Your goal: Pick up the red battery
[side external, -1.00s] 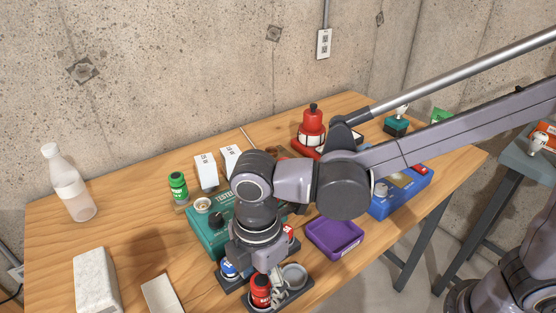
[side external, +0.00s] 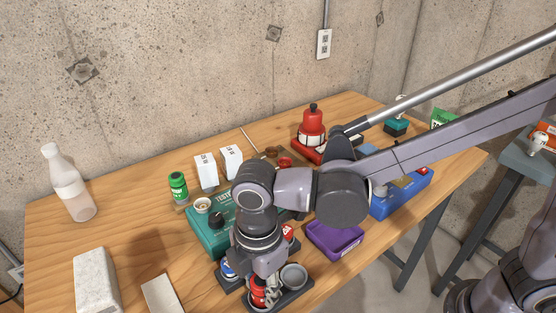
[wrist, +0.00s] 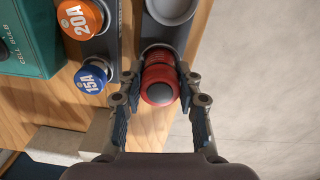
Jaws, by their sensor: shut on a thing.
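The red battery (wrist: 160,79) stands in a round cup of a dark grey holder (wrist: 168,30) at the table's front edge. In the wrist view its dark end faces the camera. My gripper (wrist: 158,90) is around it, one finger on each side, shut on it. In the side view the red battery (side external: 258,291) shows partly between the fingers of my gripper (side external: 265,287), and the holder (side external: 293,277) has an empty cup beside it. I cannot tell whether the battery has lifted from its cup.
An orange 20A piece (wrist: 80,18) and a blue 15A piece (wrist: 91,78) sit in a strip beside the holder. A teal box (side external: 207,233) stands behind, a purple tray (side external: 335,238) to the right. A green battery (side external: 178,187) and a bottle (side external: 68,185) stand further left.

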